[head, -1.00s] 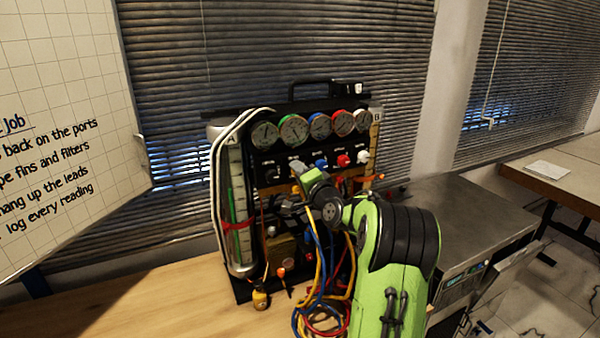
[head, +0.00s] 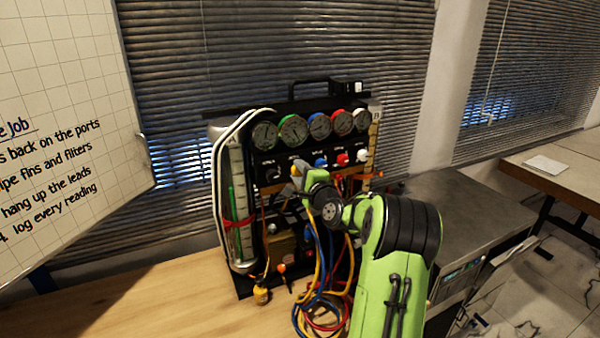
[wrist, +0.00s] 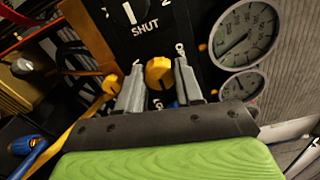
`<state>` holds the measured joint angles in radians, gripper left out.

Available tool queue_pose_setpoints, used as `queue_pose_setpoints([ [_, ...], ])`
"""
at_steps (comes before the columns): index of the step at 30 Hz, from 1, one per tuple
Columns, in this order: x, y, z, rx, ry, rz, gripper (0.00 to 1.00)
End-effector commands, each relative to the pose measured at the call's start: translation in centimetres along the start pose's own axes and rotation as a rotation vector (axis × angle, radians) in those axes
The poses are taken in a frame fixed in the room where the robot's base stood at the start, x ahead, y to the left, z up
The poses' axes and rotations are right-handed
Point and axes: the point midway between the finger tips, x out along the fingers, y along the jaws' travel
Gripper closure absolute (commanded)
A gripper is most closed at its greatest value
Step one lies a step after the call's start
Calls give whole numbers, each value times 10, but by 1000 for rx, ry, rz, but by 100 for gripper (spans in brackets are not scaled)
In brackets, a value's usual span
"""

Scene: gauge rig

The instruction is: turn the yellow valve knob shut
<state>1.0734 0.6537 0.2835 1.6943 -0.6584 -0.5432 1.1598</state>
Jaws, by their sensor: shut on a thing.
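The yellow valve knob (wrist: 160,73) sits between my gripper's two grey fingers in the wrist view. A little of the yellow knob (head: 296,169) shows in the head view, on the rig's dark panel below the gauges. My gripper (wrist: 159,78) is shut on the knob, with a finger on each side; it also shows in the head view (head: 298,181), small and partly hidden by my wrist. Printed scale marks stand around the knob, partly covered by the fingers. I cannot read which mark the knob points to.
A black knob (wrist: 128,12) with a white bar and a SHUT label is close by. Blue (head: 321,162), red (head: 342,160) and white (head: 362,155) knobs lie to the right. Coloured hoses (head: 322,290) hang below my wrist. A glass cylinder (head: 240,215) stands left.

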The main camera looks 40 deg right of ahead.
Motion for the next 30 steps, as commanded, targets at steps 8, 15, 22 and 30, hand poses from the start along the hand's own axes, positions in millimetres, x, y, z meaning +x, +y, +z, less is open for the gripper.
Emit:
queue_pose_setpoints([
  [8, 0, 1, -1, 4, 2, 2, 95],
  [15, 0, 1, -1, 3, 1, 2, 40],
  [22, 0, 1, 0, 2, 1, 1, 39],
  [30, -40, 3, -3, 1, 6, 2, 39],
])
